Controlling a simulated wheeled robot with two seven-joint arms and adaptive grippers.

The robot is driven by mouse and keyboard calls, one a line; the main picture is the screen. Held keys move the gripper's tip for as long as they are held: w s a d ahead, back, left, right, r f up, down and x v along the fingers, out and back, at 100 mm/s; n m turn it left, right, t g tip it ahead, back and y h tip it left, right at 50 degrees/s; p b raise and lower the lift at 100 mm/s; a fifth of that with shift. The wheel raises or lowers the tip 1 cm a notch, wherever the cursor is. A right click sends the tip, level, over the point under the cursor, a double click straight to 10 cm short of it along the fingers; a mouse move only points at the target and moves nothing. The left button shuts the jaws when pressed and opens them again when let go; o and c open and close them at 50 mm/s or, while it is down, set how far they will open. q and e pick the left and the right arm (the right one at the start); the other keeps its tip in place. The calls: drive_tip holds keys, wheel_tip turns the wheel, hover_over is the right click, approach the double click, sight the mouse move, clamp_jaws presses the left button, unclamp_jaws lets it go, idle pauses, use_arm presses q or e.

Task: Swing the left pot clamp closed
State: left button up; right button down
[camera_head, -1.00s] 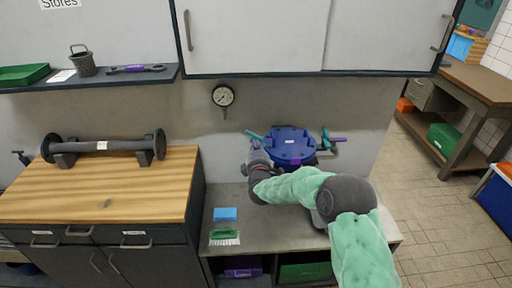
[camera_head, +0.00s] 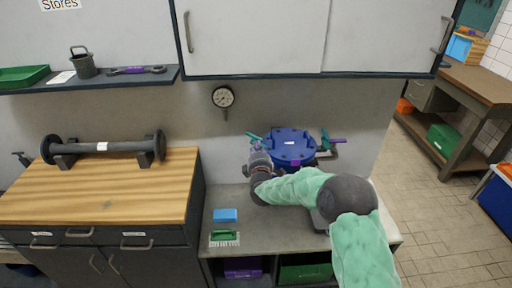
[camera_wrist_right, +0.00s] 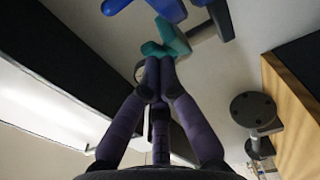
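The pot (camera_head: 290,145) with a blue lid stands at the back of the grey bench, against the wall. The left pot clamp (camera_head: 254,136) is teal and sticks out to the left of the lid. It also shows in the right wrist view as a teal piece (camera_wrist_right: 168,40) close to the blue parts of the pot. My right gripper (camera_wrist_right: 159,62) has its purple fingertips together right at this teal piece. I cannot tell whether they touch it. In the head view my right gripper (camera_head: 255,146) is small beside the clamp. My left gripper is not in view.
The right pot clamp (camera_head: 326,139) is teal with a purple end and stands out from the lid's right side. A blue sponge (camera_head: 225,215) and a green brush (camera_head: 224,236) lie on the bench's left part. A pressure gauge (camera_head: 223,97) hangs on the wall above.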

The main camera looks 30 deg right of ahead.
drive_tip(key=shift+s+d, duration=0.1)
drive_tip(key=shift+d, duration=0.3)
drive_tip(key=shift+s+d, duration=0.1)
drive_tip(key=shift+d, duration=0.8)
idle(0.4)
idle(0.6)
